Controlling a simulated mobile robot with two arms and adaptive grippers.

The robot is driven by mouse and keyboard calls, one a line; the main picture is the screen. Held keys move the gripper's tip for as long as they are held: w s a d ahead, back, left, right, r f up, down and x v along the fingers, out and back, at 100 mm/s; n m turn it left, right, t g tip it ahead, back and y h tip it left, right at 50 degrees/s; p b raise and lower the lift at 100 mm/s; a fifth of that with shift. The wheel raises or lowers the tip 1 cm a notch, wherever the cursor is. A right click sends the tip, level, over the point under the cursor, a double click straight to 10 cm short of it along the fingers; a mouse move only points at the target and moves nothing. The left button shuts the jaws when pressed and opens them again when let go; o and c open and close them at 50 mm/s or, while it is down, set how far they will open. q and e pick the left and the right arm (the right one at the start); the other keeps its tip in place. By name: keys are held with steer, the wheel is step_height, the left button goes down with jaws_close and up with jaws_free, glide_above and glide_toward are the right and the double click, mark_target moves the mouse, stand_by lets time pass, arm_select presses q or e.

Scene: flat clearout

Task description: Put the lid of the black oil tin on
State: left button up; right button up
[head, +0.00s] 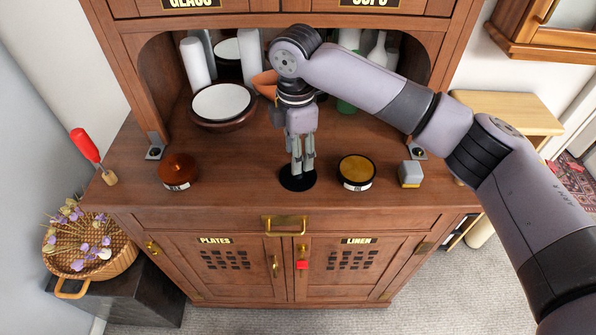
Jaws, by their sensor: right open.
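The black oil tin (356,185) stands on the cabinet's counter, right of the middle. It has a pale label on its front, and its top shows a round gold-brown surface inside a black rim. A flat black disc, which looks like its lid (291,185), lies on the counter to the left of the tin. My right gripper (303,170) points down over this lid with its fingers open. The fingertips overlap the lid in the picture, and I cannot tell whether they touch it. The fingers hide part of the lid. My left gripper is out of view.
A brown-orange tin (177,169) stands on the left of the counter, and a small grey-and-yellow block (410,173) on the right. A plate stack (222,104) and white cylinders (195,64) fill the alcove behind. The counter's front strip is clear.

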steer(key=f, duration=0.2)
steer(key=f+p, duration=0.1)
steer(key=f, duration=0.1)
steer(key=shift+d, duration=0.25)
steer(key=shift+f, duration=0.55)
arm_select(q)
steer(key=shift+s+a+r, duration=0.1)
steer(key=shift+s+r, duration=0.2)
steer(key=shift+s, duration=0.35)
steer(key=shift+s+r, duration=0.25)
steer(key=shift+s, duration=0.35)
arm_select(e)
steer(key=shift+c, duration=0.4)
steer(key=c, duration=0.4)
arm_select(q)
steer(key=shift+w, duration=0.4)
arm_select(e)
jaws_close()
